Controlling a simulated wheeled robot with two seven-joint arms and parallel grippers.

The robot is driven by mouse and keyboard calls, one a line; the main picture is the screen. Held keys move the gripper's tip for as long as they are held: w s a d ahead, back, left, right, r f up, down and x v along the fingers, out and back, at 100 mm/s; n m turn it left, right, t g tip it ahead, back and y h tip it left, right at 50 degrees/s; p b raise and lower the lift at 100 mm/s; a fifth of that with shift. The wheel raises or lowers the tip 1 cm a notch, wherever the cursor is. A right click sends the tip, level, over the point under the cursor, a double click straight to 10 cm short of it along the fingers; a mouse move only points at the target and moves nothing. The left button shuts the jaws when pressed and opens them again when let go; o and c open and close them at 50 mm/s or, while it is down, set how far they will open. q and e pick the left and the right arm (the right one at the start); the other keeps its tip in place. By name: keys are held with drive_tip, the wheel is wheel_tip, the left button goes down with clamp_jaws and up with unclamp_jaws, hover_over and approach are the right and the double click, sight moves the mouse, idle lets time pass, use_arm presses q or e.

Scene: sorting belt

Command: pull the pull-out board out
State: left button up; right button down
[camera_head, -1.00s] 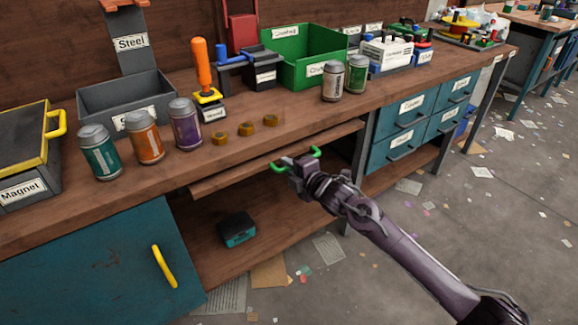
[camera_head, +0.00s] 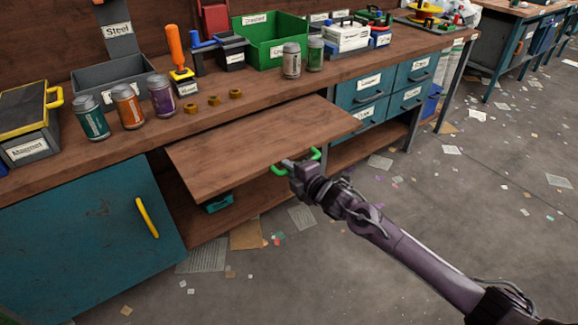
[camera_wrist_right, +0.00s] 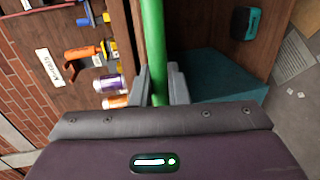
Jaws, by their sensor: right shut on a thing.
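The wooden pull-out board (camera_head: 262,142) sticks out well beyond the front edge of the workbench, below its top. A green handle (camera_head: 315,154) is at the board's front edge. My right gripper (camera_head: 290,165) is shut on the green handle. In the right wrist view, the green handle bar (camera_wrist_right: 153,40) runs between the two grey fingers of my right gripper (camera_wrist_right: 160,86). The middle of the handle is hidden by the gripper in the head view. My left gripper is not in view.
The workbench (camera_head: 150,141) carries several cans, brass nuts and bins. A blue cabinet door (camera_head: 90,235) with a yellow handle is at the lower left. A teal box (camera_head: 217,204) on the low shelf is partly hidden by the board. The floor (camera_head: 440,210) at the right has scattered papers.

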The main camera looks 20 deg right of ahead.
drive_tip(key=c, duration=1.8)
unclamp_jaws()
